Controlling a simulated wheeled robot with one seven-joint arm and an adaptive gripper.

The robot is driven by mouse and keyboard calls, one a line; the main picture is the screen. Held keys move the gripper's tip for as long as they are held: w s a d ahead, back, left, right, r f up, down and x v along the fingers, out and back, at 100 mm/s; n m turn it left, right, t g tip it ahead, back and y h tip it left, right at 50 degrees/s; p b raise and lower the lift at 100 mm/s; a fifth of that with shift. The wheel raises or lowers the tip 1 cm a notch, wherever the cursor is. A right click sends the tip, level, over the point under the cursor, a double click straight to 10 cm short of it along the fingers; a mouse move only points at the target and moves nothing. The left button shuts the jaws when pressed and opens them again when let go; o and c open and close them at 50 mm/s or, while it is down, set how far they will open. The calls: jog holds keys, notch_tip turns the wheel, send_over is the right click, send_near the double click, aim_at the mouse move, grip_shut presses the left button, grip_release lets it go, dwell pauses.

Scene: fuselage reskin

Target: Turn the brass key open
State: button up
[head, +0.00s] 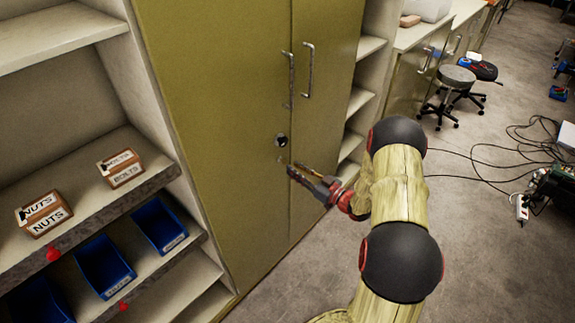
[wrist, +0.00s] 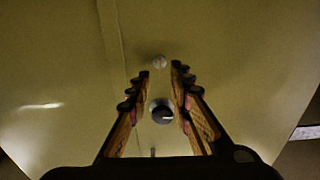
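The olive cabinet (head: 235,110) has two tall doors with a dark round lock (head: 281,140) on the left door. The lock also shows in the wrist view (wrist: 162,112) as a dark disc with a pale slot, between my fingers. My gripper (head: 291,169) is close to the door, just right of and below this piece. Its fingers (wrist: 161,70) are apart with nothing clearly held.
Two bar handles (head: 307,70) stand out above the lock. A stool (head: 457,77) and cables (head: 520,150) are on the right floor.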

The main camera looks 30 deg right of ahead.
aim_at(283, 162)
jog(key=x, duration=0.4)
jog(key=shift+w, duration=0.2)
grip_shut()
dwell(0.5)
